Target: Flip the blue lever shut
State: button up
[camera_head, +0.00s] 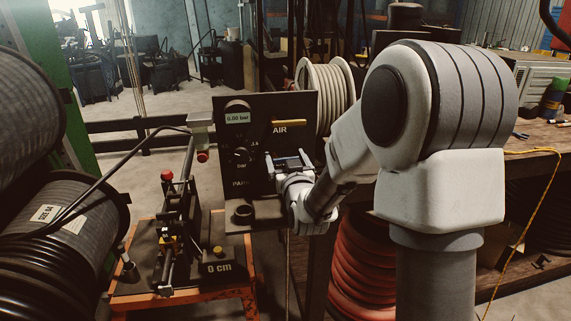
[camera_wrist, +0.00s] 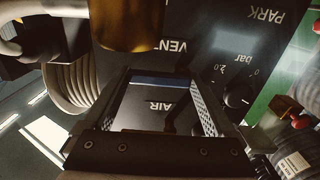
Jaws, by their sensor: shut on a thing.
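The blue lever (camera_head: 288,161) is mostly hidden by my gripper in the head view, at the right part of the black control panel (camera_head: 261,103). In the wrist view its blue handle (camera_wrist: 164,82) spans the space between my two finger pads. My gripper (camera_wrist: 163,97) is shut on it, with a pad at each end of the handle. The panel behind carries AIR, VENT and PARK labels, upside down in the wrist view. In the head view my gripper (camera_head: 291,166) is close in front of the panel. The lever's pivot is hard to make out.
A yellow handle (camera_head: 289,122) sits above the AIR label. The gauge reads 0.00 bar. A brass-coloured cylinder (camera_wrist: 128,25) is close to my fingers. Hose reels (camera_head: 325,92) stand behind the panel; an orange-framed bench (camera_head: 180,297) is at left.

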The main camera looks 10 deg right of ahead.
jog(key=shift+d, duration=0.15)
jog(key=o, duration=1)
jog(key=shift+s+b, duration=6.85)
jog(key=shift+s, duration=1.85)
